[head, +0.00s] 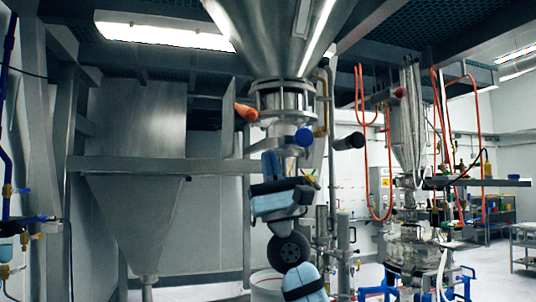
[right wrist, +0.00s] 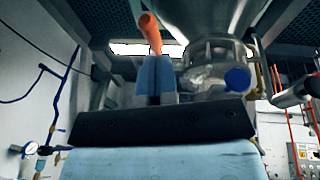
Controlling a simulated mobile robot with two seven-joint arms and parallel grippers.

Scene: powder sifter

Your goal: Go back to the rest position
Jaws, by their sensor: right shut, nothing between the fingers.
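My right gripper (head: 273,160) is raised in front of the steel sifter hopper (head: 280,40), just below its clamped outlet collar (head: 283,100). Its blue fingers are together and hold nothing. In the right wrist view the shut fingers (right wrist: 156,66) point up toward an orange handle (right wrist: 149,32), which also shows in the head view (head: 246,112). I cannot tell whether the fingertips touch the handle. My left gripper is in neither view.
A blue round knob (head: 303,137) and a black handle (head: 348,141) stick out near the collar. A smaller hopper (head: 140,220) stands at left. Red hoses (head: 362,140) hang at right beside another steel machine (head: 415,255). Open floor shows at far right.

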